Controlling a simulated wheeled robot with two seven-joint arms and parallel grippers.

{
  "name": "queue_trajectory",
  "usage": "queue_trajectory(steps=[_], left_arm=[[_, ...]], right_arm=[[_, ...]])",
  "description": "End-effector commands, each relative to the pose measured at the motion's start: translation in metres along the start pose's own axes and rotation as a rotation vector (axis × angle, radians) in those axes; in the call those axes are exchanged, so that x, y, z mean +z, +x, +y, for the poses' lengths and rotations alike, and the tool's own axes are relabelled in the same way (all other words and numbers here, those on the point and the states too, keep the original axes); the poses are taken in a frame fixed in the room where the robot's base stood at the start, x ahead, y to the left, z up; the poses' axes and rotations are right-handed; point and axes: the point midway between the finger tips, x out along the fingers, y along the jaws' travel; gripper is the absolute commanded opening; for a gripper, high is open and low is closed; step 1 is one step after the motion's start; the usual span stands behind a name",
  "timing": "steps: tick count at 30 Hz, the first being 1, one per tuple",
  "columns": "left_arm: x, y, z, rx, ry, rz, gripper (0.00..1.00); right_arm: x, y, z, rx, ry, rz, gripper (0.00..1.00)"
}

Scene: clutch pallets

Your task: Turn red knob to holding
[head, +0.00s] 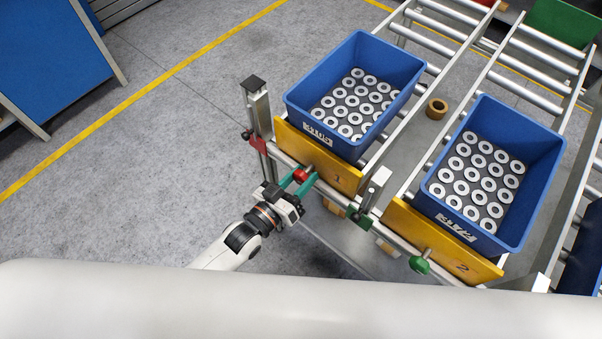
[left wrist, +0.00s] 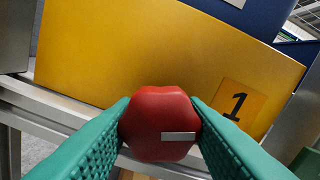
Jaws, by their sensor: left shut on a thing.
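The red knob (head: 301,176) sits on the rail in front of the yellow plate marked 1 (head: 340,176). In the left wrist view the red knob (left wrist: 160,122) is between the green fingers, with a pale bar mark lying nearly level on its face. My left gripper (head: 303,180) is shut on the red knob; its fingers also show in the left wrist view (left wrist: 160,130), touching the knob on both sides. My right gripper is not in view.
A blue crate (head: 385,56) of metal rings stands behind plate 1. Another blue crate (head: 548,160) stands behind yellow plate 2 (head: 440,240). A green knob (head: 420,264) is on the rail to the right. Grey floor is free at left.

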Motion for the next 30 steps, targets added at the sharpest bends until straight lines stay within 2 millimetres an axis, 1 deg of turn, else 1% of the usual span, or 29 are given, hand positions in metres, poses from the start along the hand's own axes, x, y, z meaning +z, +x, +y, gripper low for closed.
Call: queue_trajectory(steps=[1, 6, 12, 17, 29, 30], left_arm=[[0.0014, 0.0001, -0.0005, 0.000, -0.033, 0.001, 0.00], [0.0011, 0.0000, -0.0005, 0.000, -0.135, 0.000, 0.00], [0.0006, 0.0000, -0.0003, 0.000, -0.210, 0.000, 0.00], [0.0002, 0.0000, -0.0002, 0.000, -0.240, 0.000, 0.00], [0.0000, -0.0001, -0.0002, 0.000, -0.245, 0.000, 0.00], [0.0000, -0.0001, -0.0002, 0.000, -0.245, 0.000, 0.43]], right_arm=[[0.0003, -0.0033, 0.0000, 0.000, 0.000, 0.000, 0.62], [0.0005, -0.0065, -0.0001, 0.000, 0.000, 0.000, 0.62], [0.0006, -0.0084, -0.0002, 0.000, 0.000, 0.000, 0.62], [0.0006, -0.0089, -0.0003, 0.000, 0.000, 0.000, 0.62], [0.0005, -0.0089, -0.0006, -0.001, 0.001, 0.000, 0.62], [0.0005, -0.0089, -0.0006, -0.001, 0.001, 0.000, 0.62]])
